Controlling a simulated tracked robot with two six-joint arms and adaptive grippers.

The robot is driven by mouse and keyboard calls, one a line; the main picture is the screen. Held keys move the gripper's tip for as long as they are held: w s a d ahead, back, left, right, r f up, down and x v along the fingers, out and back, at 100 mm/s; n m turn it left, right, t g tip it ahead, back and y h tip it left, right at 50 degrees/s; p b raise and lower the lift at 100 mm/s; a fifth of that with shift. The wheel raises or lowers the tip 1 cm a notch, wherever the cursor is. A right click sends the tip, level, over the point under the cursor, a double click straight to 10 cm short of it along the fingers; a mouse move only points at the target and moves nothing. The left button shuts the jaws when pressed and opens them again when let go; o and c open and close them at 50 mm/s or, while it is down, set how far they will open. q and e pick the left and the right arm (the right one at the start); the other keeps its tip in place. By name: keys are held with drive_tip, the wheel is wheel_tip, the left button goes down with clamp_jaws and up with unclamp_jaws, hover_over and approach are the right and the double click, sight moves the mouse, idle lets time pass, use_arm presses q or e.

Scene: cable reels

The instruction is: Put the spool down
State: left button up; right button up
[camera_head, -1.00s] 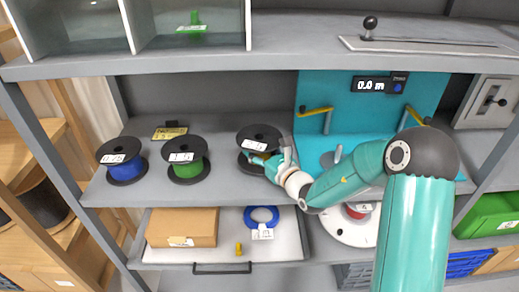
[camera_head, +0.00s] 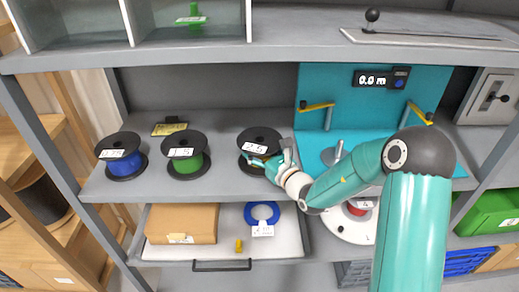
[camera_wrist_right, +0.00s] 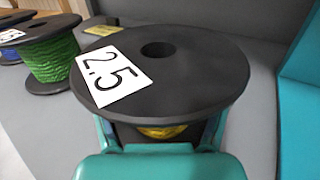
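The spool (camera_head: 259,139) is black with a white label reading 2.5. It stands upright on the grey shelf (camera_head: 225,182), to the right of the other reels, and appears to rest on it. In the right wrist view the spool (camera_wrist_right: 195,75) fills the middle, with a little yellow winding under its top flange. My right gripper (camera_head: 272,166) reaches it from the front right. Its fingers (camera_wrist_right: 160,135) lie on both sides of the core below the top flange and appear closed on it; the contact is hidden by the flange. My left gripper is not in view.
A green reel (camera_head: 187,161) and a blue reel (camera_head: 122,164) stand to the left on the same shelf. A yellow-labelled block (camera_head: 170,127) lies behind them. A teal panel (camera_head: 345,95) is at right. Below, an open drawer holds a cardboard box (camera_head: 182,223) and a blue ring (camera_head: 262,212).

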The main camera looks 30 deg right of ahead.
drive_tip(key=shift+o, duration=0.4)
drive_tip(key=shift+r, duration=0.1)
drive_tip(key=shift+r+p, duration=0.6)
drive_tip(key=shift+p, duration=0.2)
drive_tip(key=s+b, duration=0.3)
drive_tip(key=s, duration=0.9)
drive_tip(key=shift+f, duration=0.1)
